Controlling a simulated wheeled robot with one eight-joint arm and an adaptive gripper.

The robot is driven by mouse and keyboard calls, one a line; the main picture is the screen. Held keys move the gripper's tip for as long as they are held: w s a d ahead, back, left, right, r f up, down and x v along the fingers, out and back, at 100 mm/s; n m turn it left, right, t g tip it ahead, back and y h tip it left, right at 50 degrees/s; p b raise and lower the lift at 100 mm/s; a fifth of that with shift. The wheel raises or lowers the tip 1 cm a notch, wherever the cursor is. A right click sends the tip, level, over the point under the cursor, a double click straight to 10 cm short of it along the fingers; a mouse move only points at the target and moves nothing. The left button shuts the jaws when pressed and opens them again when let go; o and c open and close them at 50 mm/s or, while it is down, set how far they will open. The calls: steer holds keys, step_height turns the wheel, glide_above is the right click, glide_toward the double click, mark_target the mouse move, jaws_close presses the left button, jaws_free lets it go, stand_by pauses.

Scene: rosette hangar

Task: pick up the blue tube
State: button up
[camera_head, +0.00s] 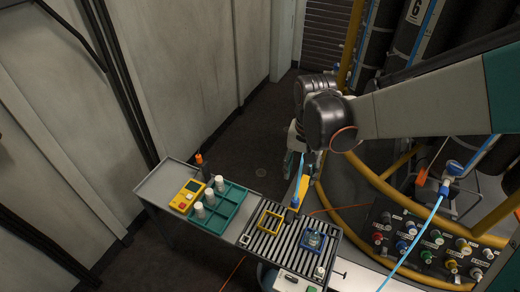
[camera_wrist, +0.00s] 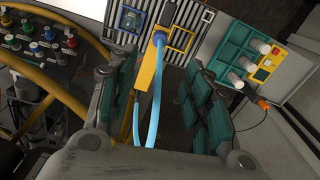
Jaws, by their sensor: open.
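A light blue tube (camera_wrist: 157,95) runs down between the fingers of my gripper (camera_wrist: 160,75) in the wrist view. Its far end meets a yellow piece with a dark blue end (camera_wrist: 147,68). In the head view a short stretch of the tube (camera_head: 300,166) shows beside the yellow piece (camera_head: 303,187), below my gripper (camera_head: 297,140). My gripper is open, with a finger on each side of the tube. I cannot tell whether either finger touches it. Another blue tube (camera_head: 412,243) hangs from a blue valve at the right in the head view.
A grey bench (camera_head: 160,188) holds a teal rack (camera_head: 236,213) with white cylinders, a yellow device (camera_head: 187,196), a yellow square frame (camera_head: 269,222) and a blue-framed part (camera_head: 313,240) on slats. A knob panel (camera_head: 430,245) and curved yellow rails stand at right.

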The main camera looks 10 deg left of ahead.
mark_target(296, 200)
step_height(296, 200, down, 14)
steer(key=b, duration=0.9)
steer(key=shift+s+b, duration=0.1)
steer(key=shift+b, duration=0.2)
steer(key=shift+r, duration=0.1)
steer(key=c, duration=1)
